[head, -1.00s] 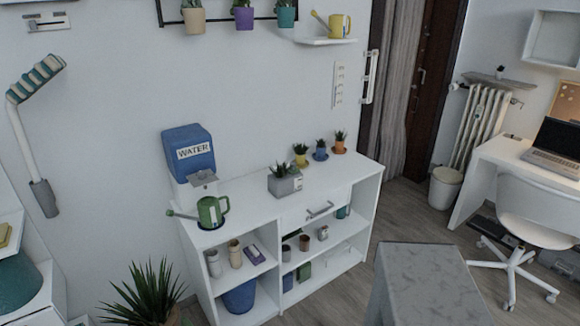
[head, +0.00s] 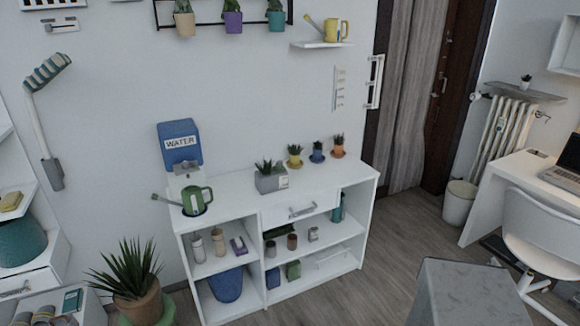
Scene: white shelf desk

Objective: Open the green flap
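I cannot make out a green flap for certain in the head view. Green things in the white shelf desk (head: 250,215) are a dark green flat item (head: 279,231) on the upper right shelf and a small green box (head: 293,270) on the lower right shelf. Both are small and partly shaded, so I cannot tell whether either has a flap. A green watering can (head: 196,200) stands on the desk top at the left. My gripper is not in view.
A blue water dispenser (head: 180,147) and a grey planter (head: 270,180) stand on the desk. A drawer with a metal handle (head: 302,211) is shut. A potted plant (head: 130,285) stands at the front left. A white chair (head: 540,225) is at the right. Wood floor lies between.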

